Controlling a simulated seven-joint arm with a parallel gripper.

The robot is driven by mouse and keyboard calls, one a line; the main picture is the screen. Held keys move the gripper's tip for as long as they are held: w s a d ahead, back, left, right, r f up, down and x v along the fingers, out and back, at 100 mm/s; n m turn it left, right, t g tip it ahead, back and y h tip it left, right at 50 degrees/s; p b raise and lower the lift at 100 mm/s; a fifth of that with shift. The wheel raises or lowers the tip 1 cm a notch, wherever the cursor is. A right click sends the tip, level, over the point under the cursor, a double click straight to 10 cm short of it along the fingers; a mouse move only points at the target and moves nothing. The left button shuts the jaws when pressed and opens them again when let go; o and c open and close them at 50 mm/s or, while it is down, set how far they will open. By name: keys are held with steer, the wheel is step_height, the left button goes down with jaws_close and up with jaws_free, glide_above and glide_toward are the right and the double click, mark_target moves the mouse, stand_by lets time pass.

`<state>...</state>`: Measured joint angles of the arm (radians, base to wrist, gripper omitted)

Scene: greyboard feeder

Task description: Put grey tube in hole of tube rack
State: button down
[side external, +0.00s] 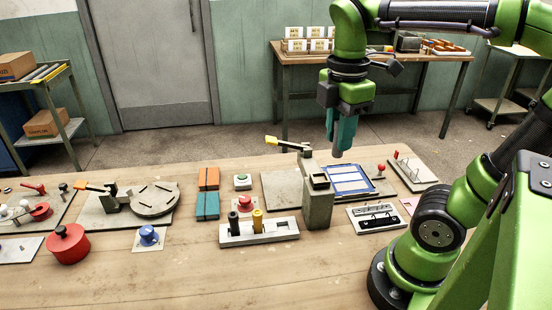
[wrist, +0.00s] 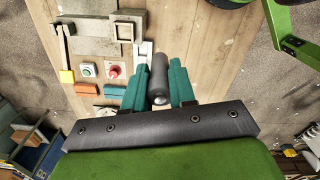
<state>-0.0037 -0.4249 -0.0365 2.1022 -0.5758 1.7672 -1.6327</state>
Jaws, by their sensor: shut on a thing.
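My gripper (side external: 340,140) is raised above the table, over the area behind the grey feeder block, its fingers pointing down. Its teal fingers are shut on the grey tube (wrist: 157,75), which sits between them in the wrist view. In the side view the tube's lower end (side external: 337,154) shows just below the fingers. The tube rack (side external: 278,230) is a pale block with a row of holes at the table's front middle. The held tube is well apart from the rack.
The tall grey feeder block (side external: 318,203) stands right beside the rack. A blue-and-white tray (side external: 350,179) lies behind it. A red button (side external: 245,202), an orange box (side external: 208,179) and a teal box (side external: 207,206) lie left.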

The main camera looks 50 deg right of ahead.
steer(key=w+a+f+n, duration=0.2)
steer(key=w+a+n, duration=0.1)
steer(key=w, duration=0.7)
steer(key=shift+f, duration=10.15)
steer(key=shift+f, duration=1)
steer(key=c, duration=0.8)
jaws_free()
steer(key=shift+c, duration=0.2)
steer(key=shift+r, duration=0.1)
step_height(320, 180, up, 17)
